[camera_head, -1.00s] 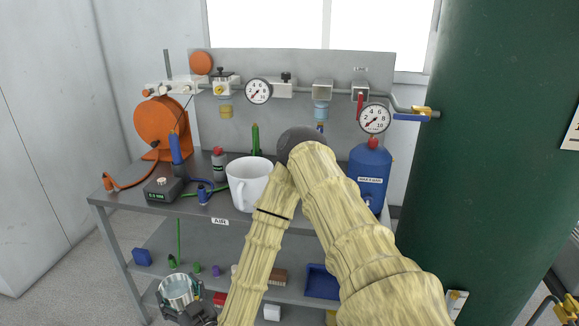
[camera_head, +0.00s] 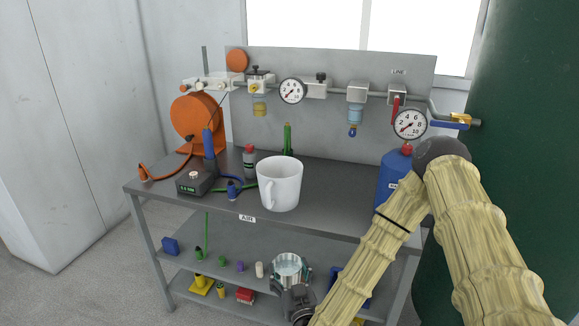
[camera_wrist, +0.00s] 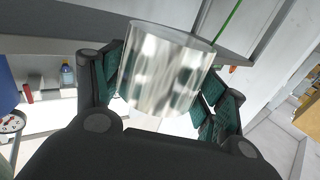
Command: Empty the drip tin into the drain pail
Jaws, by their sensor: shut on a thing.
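The drip tin (camera_head: 291,262) is a shiny metal cup, upright, with its open top showing a pale bluish inside; I cannot tell how much liquid it holds. My gripper (camera_head: 292,277) is shut on it, low in front of the bench's lower shelf. In the wrist view the tin (camera_wrist: 163,75) sits between the dark green-padded fingers of my gripper (camera_wrist: 165,88). A white handled vessel (camera_head: 280,183), which looks like the drain pail, stands upright on the bench top, above the tin in the picture and apart from it. Its inside bottom is hidden.
The bench top (camera_head: 325,215) is clear right of the white vessel up to a blue bottle (camera_head: 392,175). A black meter box (camera_head: 194,182) and an orange reel (camera_head: 199,120) stand left. Lower shelves hold small items, including a red block (camera_head: 245,295). Gauges hang behind.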

